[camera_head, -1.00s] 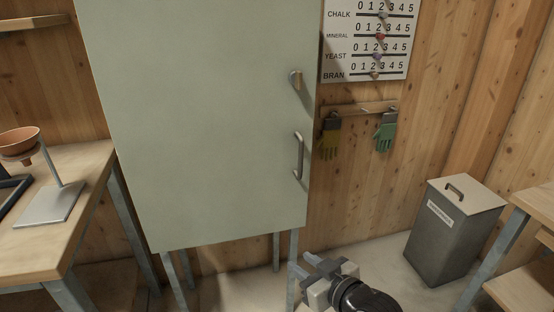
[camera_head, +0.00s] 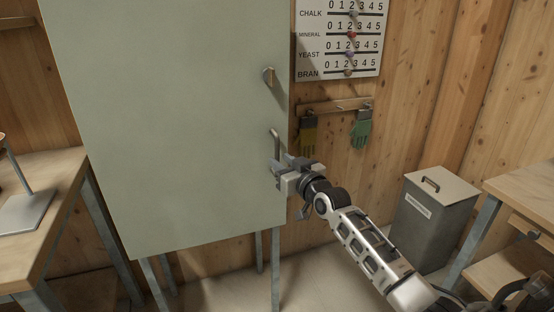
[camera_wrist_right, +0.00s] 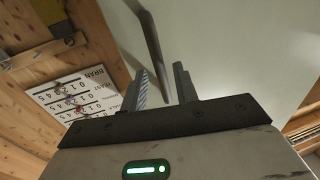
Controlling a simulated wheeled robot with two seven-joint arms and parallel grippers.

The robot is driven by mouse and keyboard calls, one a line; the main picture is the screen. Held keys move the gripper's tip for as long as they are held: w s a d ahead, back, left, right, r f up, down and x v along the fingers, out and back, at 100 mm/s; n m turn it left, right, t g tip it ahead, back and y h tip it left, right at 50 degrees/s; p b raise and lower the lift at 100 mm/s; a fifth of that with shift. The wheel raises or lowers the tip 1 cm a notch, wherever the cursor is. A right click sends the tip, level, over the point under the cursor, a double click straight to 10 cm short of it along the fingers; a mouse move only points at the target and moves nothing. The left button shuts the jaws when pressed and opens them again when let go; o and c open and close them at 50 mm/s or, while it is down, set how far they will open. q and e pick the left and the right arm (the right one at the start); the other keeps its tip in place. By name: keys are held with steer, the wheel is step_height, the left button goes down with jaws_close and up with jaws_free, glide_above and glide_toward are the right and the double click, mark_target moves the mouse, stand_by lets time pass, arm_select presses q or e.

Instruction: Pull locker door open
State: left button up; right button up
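The locker door (camera_head: 165,120) is a large pale green panel that looks shut. Its grey bar handle (camera_head: 276,143) stands upright near the right edge, its lower part hidden by my right gripper. My right gripper (camera_head: 281,164) is at the handle's lower part. In the right wrist view, the two fingers (camera_wrist_right: 162,88) are apart, and the handle (camera_wrist_right: 152,40) runs down between them with gaps showing. I cannot tell if either finger touches it. A round latch knob (camera_head: 268,75) sits above the handle. My left gripper is not in view.
Work gloves (camera_head: 361,129) hang on a rack right of the locker, below a number board (camera_head: 339,40). A grey lidded bin (camera_head: 436,215) stands right of my arm. Wooden tables stand at left (camera_head: 50,180) and right (camera_head: 525,185).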

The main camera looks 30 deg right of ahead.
mark_target(277, 157)
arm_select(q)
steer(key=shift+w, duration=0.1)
arm_select(e)
steer(key=shift+w+d, duration=0.1)
steer(key=shift+w, duration=1.45)
